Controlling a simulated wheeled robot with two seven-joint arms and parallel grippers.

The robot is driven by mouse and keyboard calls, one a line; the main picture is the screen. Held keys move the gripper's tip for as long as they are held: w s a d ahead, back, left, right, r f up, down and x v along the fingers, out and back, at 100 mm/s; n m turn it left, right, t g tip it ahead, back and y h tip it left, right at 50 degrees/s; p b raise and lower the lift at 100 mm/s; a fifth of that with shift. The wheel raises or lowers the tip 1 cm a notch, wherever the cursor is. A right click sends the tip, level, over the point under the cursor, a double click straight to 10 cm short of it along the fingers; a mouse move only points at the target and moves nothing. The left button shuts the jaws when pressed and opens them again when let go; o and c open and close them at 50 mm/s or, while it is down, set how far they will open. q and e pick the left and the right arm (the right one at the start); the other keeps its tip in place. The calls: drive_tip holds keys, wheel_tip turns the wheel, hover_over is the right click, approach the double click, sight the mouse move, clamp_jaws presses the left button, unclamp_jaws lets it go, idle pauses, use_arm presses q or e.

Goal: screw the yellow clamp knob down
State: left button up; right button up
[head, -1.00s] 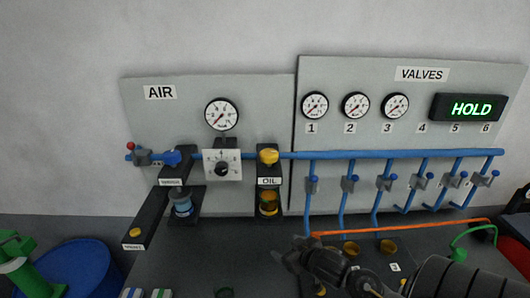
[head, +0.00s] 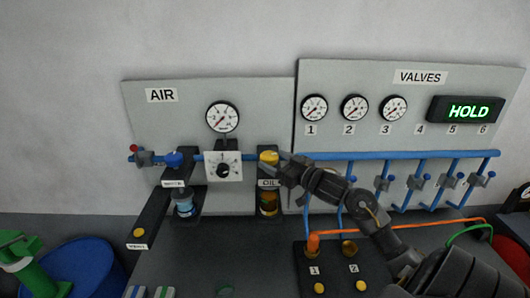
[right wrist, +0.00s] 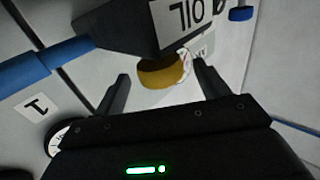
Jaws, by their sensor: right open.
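The yellow knob (head: 269,157) sits on top of the dark oil unit (head: 268,184) on the AIR panel. My right gripper (head: 279,169) is just right of it, in front of the OIL label's right end. In the right wrist view, which is upside down, the yellow knob (right wrist: 160,73) shows between and beyond the two open fingers (right wrist: 160,80). Nothing is held, and I cannot tell whether a finger touches the knob. My left gripper is not in view.
A dial box (head: 223,167) and a blue-knobbed unit (head: 174,160) stand left of the oil unit. A blue pipe (head: 440,155) with several valves runs to the right. A black box (head: 336,270) marked 1 and 2 lies below my right arm. A blue drum (head: 85,268) stands at the lower left.

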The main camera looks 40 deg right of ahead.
sight(265, 156)
drive_tip(key=w, duration=0.2)
drive_tip(key=w+p, duration=0.1)
drive_tip(key=w, duration=0.1)
drive_tip(key=shift+a+r, duration=0.1)
drive_tip(key=shift+a, duration=0.2)
drive_tip(key=shift+w, duration=0.4)
drive_tip(key=c, duration=1)
drive_tip(key=shift+f+m+h, duration=0.2)
drive_tip(key=shift+m+h, duration=0.1)
drive_tip(key=shift+h, duration=0.2)
